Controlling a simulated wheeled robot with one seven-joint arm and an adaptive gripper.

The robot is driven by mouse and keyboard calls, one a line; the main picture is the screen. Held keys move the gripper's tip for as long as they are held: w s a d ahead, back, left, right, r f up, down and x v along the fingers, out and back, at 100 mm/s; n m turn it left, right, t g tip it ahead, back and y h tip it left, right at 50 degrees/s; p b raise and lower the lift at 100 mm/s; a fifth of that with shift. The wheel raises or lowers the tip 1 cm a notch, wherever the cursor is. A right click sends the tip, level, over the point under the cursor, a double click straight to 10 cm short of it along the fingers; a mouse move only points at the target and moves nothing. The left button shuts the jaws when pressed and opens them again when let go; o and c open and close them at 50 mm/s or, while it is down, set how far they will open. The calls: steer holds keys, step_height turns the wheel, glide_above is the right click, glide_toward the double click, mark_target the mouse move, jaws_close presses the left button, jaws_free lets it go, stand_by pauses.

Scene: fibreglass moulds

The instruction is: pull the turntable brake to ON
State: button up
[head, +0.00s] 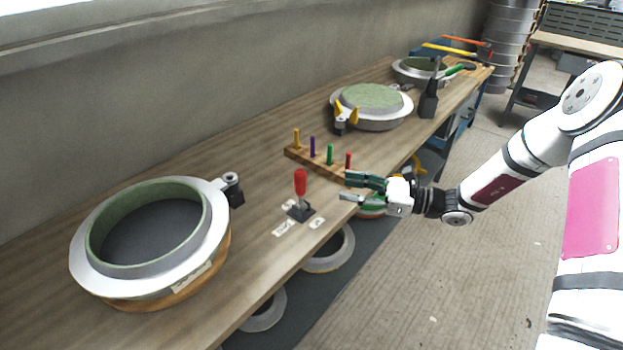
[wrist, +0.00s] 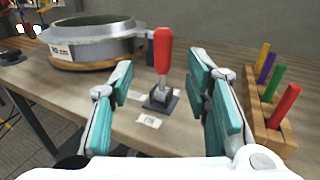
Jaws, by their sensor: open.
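The brake lever has a red handle (head: 300,181) and stands on a small dark base plate (head: 301,213) on the bench top, with white labels beside it. In the wrist view the red handle (wrist: 163,51) stands nearly upright beyond my fingers, in the gap between them. My gripper (head: 354,189) is open and empty, to the right of the lever and apart from it. In the wrist view its two teal-padded fingers (wrist: 164,110) are spread wide. The turntable with a ring mould (head: 85,268) is left of the lever. The label text is too small to read.
A wooden rack (head: 296,153) with several coloured pegs stands just behind the lever, near my gripper; it also shows at right in the wrist view (wrist: 270,139). More moulds (head: 372,122) sit farther along the bench (head: 262,226). Rings lie on the shelf below. Open bench lies around the lever.

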mark_target(300, 177)
steer(key=x, duration=1.3)
steer(key=shift+w+a+p, duration=0.15)
steer(key=shift+w+p, duration=0.15)
steer(key=shift+p, duration=0.1)
jaws_close()
